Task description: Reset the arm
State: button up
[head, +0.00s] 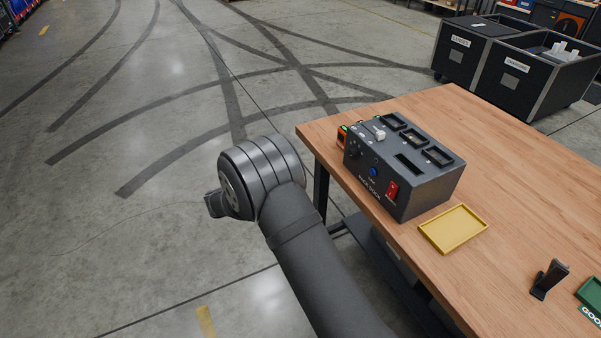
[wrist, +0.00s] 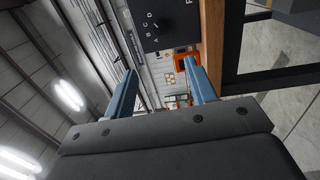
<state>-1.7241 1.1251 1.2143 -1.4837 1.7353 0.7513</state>
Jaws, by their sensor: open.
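My gripper (wrist: 161,67) shows in the wrist view as two blue fingers set wide apart, with nothing between them. In the head view my arm rises from the bottom and bends beside the left edge of the wooden table (head: 520,150), over the floor. The fingers cannot be made out in that view. The wrist view looks past the table edge (wrist: 214,40) towards the ceiling, with part of a dark lettered box (wrist: 165,22) at the top.
On the table stand a dark dock box (head: 405,165) with slots and a red switch, a yellow tray (head: 453,229), a small black stand (head: 549,279) and a green tray (head: 592,292). Black totes (head: 515,68) stand behind. The floor at left is clear.

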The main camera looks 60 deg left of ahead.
aim_at(350, 155)
dwell(0.3)
jog(key=w, duration=1.1)
jog(key=w+r, duration=0.1)
jog(key=w, duration=0.5)
jog(key=shift+w+d, duration=0.2)
jog(key=shift+w, duration=0.2)
jog(key=shift+s+n, duration=0.25)
jog(key=shift+n, duration=0.65)
jog(key=n, duration=0.3)
jog(key=shift+n, duration=0.3)
jog(key=n, duration=0.4)
jog(key=shift+y, duration=0.4)
jog(key=n, duration=0.4)
jog(key=shift+d+n, duration=0.1)
jog(key=shift+n, duration=0.2)
jog(key=n, duration=0.4)
jog(key=shift+y, duration=0.3)
